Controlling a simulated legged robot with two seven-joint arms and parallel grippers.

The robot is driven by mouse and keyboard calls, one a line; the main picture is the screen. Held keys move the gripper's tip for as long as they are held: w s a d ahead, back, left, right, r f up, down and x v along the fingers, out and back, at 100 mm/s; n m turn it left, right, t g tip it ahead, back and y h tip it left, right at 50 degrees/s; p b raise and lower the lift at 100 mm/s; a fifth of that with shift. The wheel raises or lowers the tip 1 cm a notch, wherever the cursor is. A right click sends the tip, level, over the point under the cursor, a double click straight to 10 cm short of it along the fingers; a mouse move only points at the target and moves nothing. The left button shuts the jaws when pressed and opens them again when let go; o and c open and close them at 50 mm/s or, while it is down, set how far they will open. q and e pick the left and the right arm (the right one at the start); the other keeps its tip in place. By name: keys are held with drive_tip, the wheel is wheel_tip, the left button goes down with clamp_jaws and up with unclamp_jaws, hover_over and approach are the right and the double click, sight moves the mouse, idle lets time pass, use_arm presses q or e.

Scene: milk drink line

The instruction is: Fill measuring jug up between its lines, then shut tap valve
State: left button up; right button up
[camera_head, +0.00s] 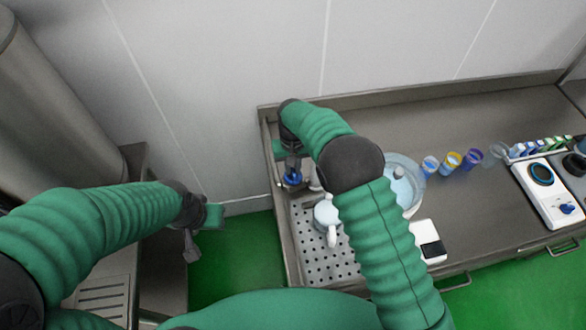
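The measuring jug (327,214) is pale and whitish, with a handle toward me. It stands on the perforated drain tray (313,262) at the left end of the counter, partly hidden by my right arm. Its lines and liquid level cannot be read here. A blue knob, apparently the tap valve (292,179), is at the counter's left edge, behind the jug. My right gripper (292,166) is right at this knob; whether its fingers touch or hold it cannot be told. My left gripper (192,246) hangs over the floor gap left of the counter, with nothing visible in it.
A large clear bowl (413,176) stands right of my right arm, partly hidden. A white scale-like device (429,243) lies in front. The back counter is clear.

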sight(292, 170)
drive_tip(key=shift+o, duration=1.4)
drive_tip(key=shift+f, duration=0.15)
drive_tip(key=shift+s, duration=0.1)
wheel_tip(292, 170, up, 17)
drive_tip(key=b, duration=0.2)
drive_tip(key=shift+f, duration=0.1)
drive_tip(key=s+d+f+m+t, duration=0.1)
drive_tip(key=s+d+f, duration=0.15)
drive_tip(key=d, duration=0.35)
drive_tip(key=s+d+f, duration=0.1)
drive_tip(key=s+d, duration=0.3)
drive_tip(key=d, duration=0.1)
drive_tip(key=s+d+f, duration=0.2)
drive_tip(key=s+d, duration=0.2)
drive_tip(key=s, duration=0.4)
drive_tip(key=s+d+f+m+t+b, duration=0.1)
drive_tip(key=s+d+f, duration=0.2)
drive_tip(key=s, duration=0.5)
drive_tip(key=shift+d, duration=0.75)
